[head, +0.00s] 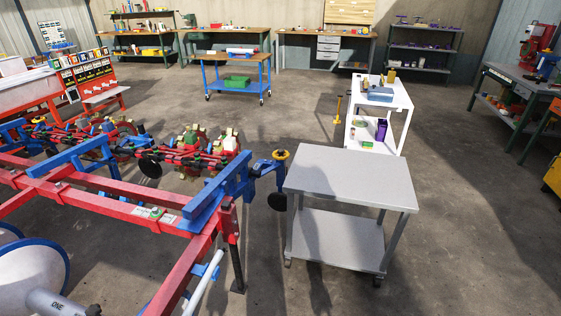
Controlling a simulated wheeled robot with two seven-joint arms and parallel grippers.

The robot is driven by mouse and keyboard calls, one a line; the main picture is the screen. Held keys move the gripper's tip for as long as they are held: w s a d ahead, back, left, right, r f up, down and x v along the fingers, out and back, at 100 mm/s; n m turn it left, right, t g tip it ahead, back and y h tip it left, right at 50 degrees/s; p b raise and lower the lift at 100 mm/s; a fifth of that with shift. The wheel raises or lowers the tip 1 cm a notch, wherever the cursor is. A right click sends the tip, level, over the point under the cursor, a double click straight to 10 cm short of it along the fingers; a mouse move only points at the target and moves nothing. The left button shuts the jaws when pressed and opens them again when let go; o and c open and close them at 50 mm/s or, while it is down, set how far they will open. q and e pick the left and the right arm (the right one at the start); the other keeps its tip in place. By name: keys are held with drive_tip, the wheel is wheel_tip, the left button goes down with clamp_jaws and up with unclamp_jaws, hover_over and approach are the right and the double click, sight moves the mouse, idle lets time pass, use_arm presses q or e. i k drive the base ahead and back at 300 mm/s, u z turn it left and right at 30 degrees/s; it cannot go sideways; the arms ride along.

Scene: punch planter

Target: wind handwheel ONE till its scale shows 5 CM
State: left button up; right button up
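The word "ONE" is printed on a grey tube (58,303) at the bottom left edge, in front of a white, blue-rimmed round body (30,272). The tube has a dark end and is cut off by the picture's bottom edge. I cannot make out a handwheel or a centimetre scale there. The planter's red frame (115,197) and blue beam (205,212) fill the left side. A blue part with a yellow top (280,155) stands at the frame's right end, above a black disc (277,201); I cannot tell what it is. Neither of my grippers shows.
A grey two-level cart (352,180) stands right of the planter. Behind it is a white cart (395,100) with small items. A blue wheeled table (236,62) and workbenches line the back. A bench (515,80) stands at the right. The floor (450,240) at the right front is clear.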

sight(280, 153)
drive_tip(key=k, duration=1.05)
drive_tip(key=z, duration=1.4)
drive_tip(key=i, duration=5.8)
drive_tip(key=u, duration=1.8)
drive_tip(key=i, duration=1.7)
